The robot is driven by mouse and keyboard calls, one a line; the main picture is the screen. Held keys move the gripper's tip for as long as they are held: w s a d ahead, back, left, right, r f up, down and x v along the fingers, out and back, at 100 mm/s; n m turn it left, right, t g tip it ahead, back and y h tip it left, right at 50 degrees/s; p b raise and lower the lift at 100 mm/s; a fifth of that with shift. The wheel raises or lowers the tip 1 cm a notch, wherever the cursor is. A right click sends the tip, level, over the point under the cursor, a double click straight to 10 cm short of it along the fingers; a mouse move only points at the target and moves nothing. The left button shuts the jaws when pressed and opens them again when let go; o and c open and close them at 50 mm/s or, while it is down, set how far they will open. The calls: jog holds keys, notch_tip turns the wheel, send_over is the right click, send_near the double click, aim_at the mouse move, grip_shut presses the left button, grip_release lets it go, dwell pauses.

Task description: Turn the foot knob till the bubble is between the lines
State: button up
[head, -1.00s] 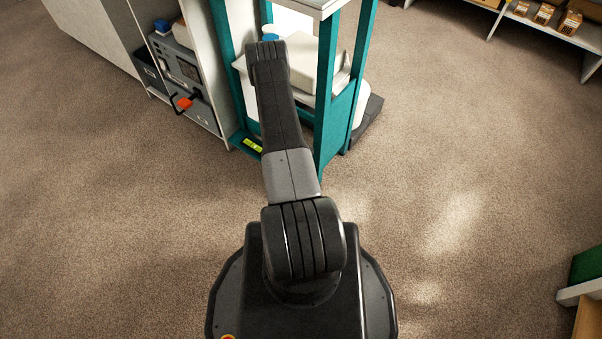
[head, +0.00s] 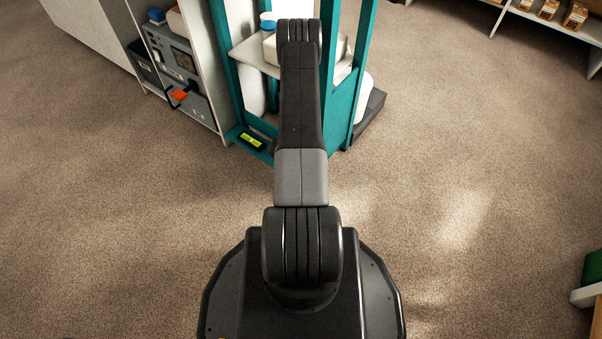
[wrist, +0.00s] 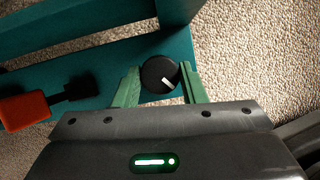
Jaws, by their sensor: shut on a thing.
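The foot knob (wrist: 157,74) is round and black with a white pointer mark, low on the teal frame. In the wrist view the mark points down and right. The green fingers of my gripper (wrist: 161,76) stand on either side of the knob and are shut on it. The level vial (head: 250,141) is a small yellow-green strip in a dark holder at the foot of the teal stand (head: 347,105). Its bubble and lines are too small to tell. In the head view my arm hides the knob and my gripper.
A red-orange block with a black stem (wrist: 25,109) lies left of the knob, near my left finger. White containers sit on the stand's shelf (head: 247,52).

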jog(key=shift+d+n+t+y+b, duration=0.1)
jog(key=shift+n+t+y+b, duration=0.2)
jog(key=shift+n+b, duration=0.8)
jog(key=shift+d+n+t+y+b, duration=0.1)
jog(key=shift+n+t+y+b, duration=0.15)
jog(key=shift+n+b, duration=0.8)
jog(key=shift+a, duration=0.1)
jog(key=o, duration=1)
